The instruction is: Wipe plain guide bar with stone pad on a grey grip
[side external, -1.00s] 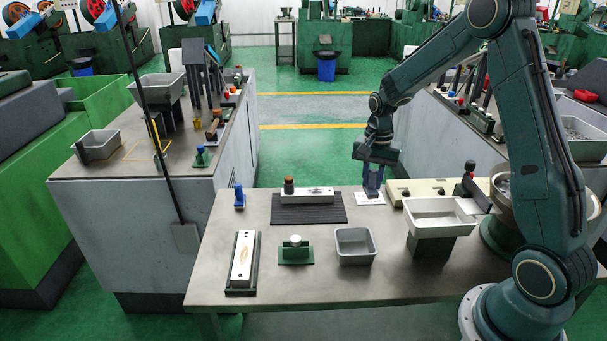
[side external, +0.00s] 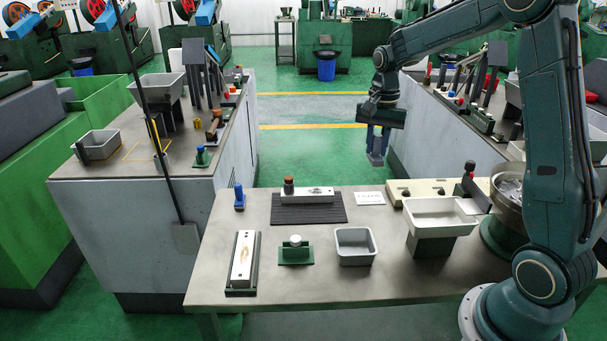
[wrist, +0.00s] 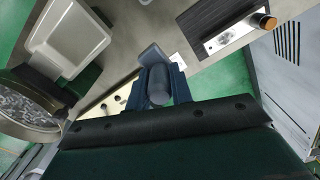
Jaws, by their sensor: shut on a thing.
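My gripper (side external: 378,143) is shut on the grey grip (wrist: 158,84), with the grey stone pad (wrist: 151,54) at its far end. It holds them in the air beyond the table's back edge, clear of every surface. One pale guide bar (side external: 310,195) lies on a dark ribbed mat (side external: 308,215) at the back; the wrist view shows a greyish mark on this bar (wrist: 226,39). A second pale bar (side external: 243,257) with a brown smear lies in a dark holder at front left. I cannot tell which is the plain one. The pad's underside is hidden.
A white card (side external: 370,198) lies at the back edge. A brown-topped cylinder (side external: 288,186) stands at the back bar's left end. A blue piece, a green block with a white knob, a grey tray (side external: 355,247) and a raised pale hopper (side external: 440,213) share the table.

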